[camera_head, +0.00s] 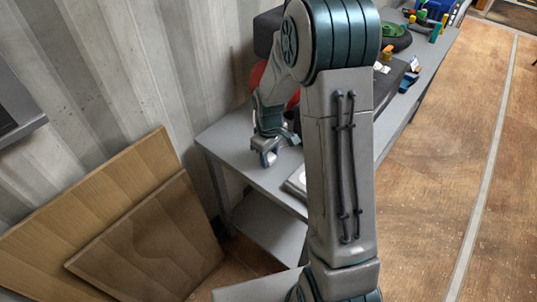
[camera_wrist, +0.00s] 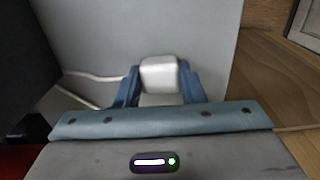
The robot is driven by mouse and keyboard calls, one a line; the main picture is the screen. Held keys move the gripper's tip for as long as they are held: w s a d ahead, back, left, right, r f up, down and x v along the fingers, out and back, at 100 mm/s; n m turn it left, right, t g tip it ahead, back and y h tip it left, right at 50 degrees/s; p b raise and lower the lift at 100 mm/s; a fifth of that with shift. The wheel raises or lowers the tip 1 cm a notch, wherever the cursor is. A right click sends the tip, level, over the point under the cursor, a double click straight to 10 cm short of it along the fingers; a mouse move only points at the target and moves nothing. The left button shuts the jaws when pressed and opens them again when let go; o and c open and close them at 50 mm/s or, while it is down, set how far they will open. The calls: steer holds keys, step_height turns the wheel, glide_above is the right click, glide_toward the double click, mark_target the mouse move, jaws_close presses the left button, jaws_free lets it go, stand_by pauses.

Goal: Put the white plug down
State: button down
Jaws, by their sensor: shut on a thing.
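The white plug (camera_wrist: 159,74) shows in the wrist view between the two blue fingers of my gripper (camera_wrist: 160,88), which is shut on it. A white cord shows at the left in the wrist view. The grey tabletop (camera_wrist: 207,40) fills the background behind the plug; I cannot tell whether the plug touches it. In the head view my gripper (camera_head: 268,157) is over the near left end of the grey table (camera_head: 222,138).
Two wooden boards (camera_head: 150,235) lean on the corrugated wall left of the table. A red round thing (camera_head: 257,76) and dark boxes stand behind my gripper. A green and black wheel-like thing (camera_head: 396,32) and small coloured items lie farther along the table. The wooden floor (camera_head: 430,150) on the right is clear.

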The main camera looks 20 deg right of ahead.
mark_target(269, 156)
steer(key=c, duration=0.9)
jaws_free()
steer(key=shift+r, duration=0.1)
step_height(269, 156, up, 11)
steer(key=s+r+m+t, duration=0.1)
steer(key=s+r+m, duration=0.1)
steer(key=s, duration=0.5)
steer(key=s+r+m+t, duration=0.1)
steer(key=s+r+m, duration=0.2)
steer(key=s, duration=0.4)
steer(key=s+r+m, duration=0.2)
steer(key=s, duration=0.4)
steer(key=shift+s+a+r+t, duration=0.15)
steer(key=shift+s+r+t, duration=0.2)
steer(key=shift+s+t, duration=0.05)
